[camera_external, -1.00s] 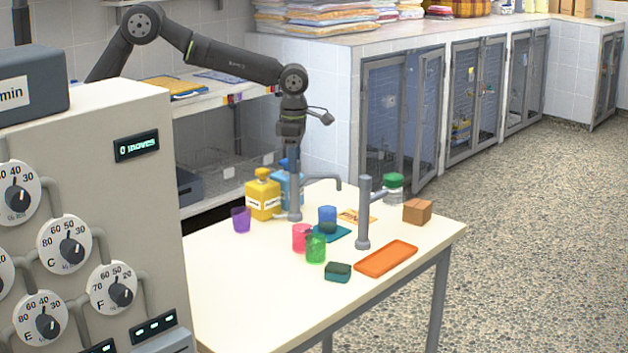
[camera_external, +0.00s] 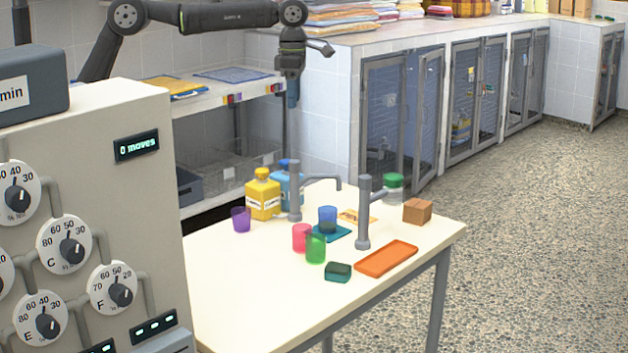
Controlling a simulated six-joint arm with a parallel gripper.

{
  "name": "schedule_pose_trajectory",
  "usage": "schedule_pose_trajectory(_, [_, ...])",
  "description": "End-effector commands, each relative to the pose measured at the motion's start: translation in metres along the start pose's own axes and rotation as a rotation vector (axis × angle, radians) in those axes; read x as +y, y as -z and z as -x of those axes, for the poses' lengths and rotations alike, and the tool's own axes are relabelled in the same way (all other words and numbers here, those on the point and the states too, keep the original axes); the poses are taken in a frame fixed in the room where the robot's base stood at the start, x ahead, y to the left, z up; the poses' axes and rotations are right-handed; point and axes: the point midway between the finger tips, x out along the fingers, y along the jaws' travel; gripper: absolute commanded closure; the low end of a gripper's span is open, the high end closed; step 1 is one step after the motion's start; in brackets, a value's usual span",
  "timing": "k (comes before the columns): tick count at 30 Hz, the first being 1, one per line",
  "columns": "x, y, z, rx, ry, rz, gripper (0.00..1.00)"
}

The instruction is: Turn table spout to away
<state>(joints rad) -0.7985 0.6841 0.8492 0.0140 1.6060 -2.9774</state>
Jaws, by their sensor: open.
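Two grey spouts stand upright on the cream table (camera_external: 235,290). The rear spout (camera_external: 294,195) has a thin arm reaching right, its tip bent down. The front spout (camera_external: 364,215) has a short arm pointing right and slightly back. Which of them is the table spout I cannot tell. My gripper (camera_external: 292,103) is open and points down, empty, above the rear spout and apart from it. Its fingers look small and narrow from here.
Yellow (camera_external: 262,198) and blue bottles stand beside the rear spout. Purple, pink, green and blue cups (camera_external: 327,217), an orange tray (camera_external: 386,258), a dark green sponge (camera_external: 338,272) and a brown box (camera_external: 417,211) share the table. A dial panel (camera_external: 120,220) stands at left; the table's near-left part is clear.

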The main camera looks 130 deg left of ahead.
Motion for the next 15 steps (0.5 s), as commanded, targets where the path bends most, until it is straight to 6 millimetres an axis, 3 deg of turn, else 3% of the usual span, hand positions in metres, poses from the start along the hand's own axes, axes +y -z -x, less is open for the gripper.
schedule_pose_trajectory(6, [0.000, 0.000, 0.000, 0.000, 0.000, 0.000, 0.50])
schedule_pose_trajectory(11, [-0.002, 0.001, -0.010, 0.021, -0.033, -0.056, 0.81])
schedule_pose_trajectory(14, [-0.003, 0.004, -0.033, 0.077, -0.118, -0.204, 1.00])
schedule_pose_trajectory(15, [-0.004, 0.005, -0.045, 0.112, -0.167, -0.294, 1.00])
